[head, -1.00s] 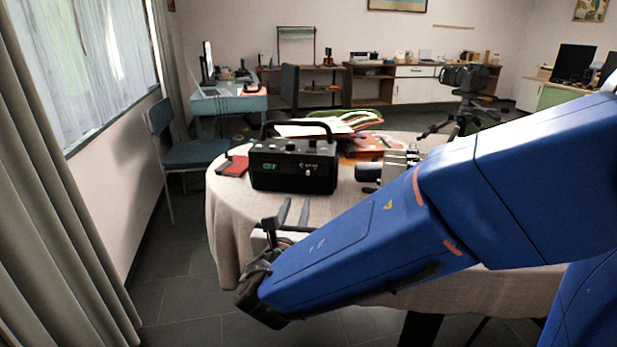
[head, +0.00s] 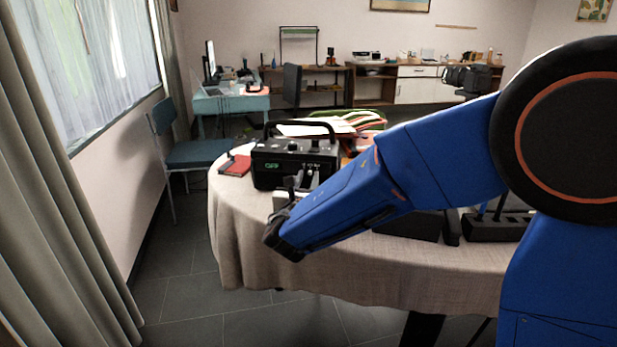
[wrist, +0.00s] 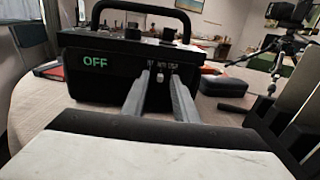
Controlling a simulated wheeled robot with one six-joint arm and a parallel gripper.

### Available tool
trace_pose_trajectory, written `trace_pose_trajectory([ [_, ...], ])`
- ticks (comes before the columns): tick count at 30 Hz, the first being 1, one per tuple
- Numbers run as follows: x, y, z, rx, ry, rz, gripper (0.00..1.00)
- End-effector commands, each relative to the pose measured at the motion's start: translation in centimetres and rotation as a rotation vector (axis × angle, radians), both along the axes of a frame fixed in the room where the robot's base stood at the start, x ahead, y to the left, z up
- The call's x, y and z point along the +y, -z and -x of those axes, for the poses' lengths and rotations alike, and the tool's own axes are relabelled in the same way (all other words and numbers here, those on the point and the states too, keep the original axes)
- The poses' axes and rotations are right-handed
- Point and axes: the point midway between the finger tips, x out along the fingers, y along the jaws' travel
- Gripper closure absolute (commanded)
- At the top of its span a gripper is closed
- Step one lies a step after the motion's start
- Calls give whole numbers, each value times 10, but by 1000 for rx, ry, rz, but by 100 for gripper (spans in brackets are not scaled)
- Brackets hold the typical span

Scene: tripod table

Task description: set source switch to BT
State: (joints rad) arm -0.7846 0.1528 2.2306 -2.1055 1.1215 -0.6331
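A black radio-like box (head: 265,179) with a carry handle stands on the cloth-covered table; in the wrist view (wrist: 80,82) its green display reads OFF. Several knobs sit along its top edge. A small light switch or knob (wrist: 160,76) shows on its front, right of the display, with small unreadable labels around it. My gripper (head: 303,181) is in front of the right half of the box. In the wrist view its two grey fingers (wrist: 161,80) are apart, with the small switch seen between their tips. I cannot tell whether they touch the front panel.
The round table (head: 238,230) has a beige cloth. A red flat item (head: 236,165) lies left of the box, and papers and coloured folders (head: 345,123) lie behind it. A dark rounded object (wrist: 223,86) lies to its right. A blue chair (head: 195,153) stands at the left.

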Motion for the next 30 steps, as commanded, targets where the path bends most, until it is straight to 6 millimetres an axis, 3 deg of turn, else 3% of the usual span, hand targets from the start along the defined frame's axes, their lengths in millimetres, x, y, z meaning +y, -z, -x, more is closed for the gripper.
trace_pose_trajectory([
  [6, -2, 0, -14, 0, 1, -1, 73],
  [15, -2, 0, -15, 0, 1, 0, 73],
  [18, -2, 0, -15, 0, 1, 0, 97],
  [19, -2, 0, -15, 0, 1, 0, 100],
  [30, -2, 0, -15, 0, 1, 0, 100],
])
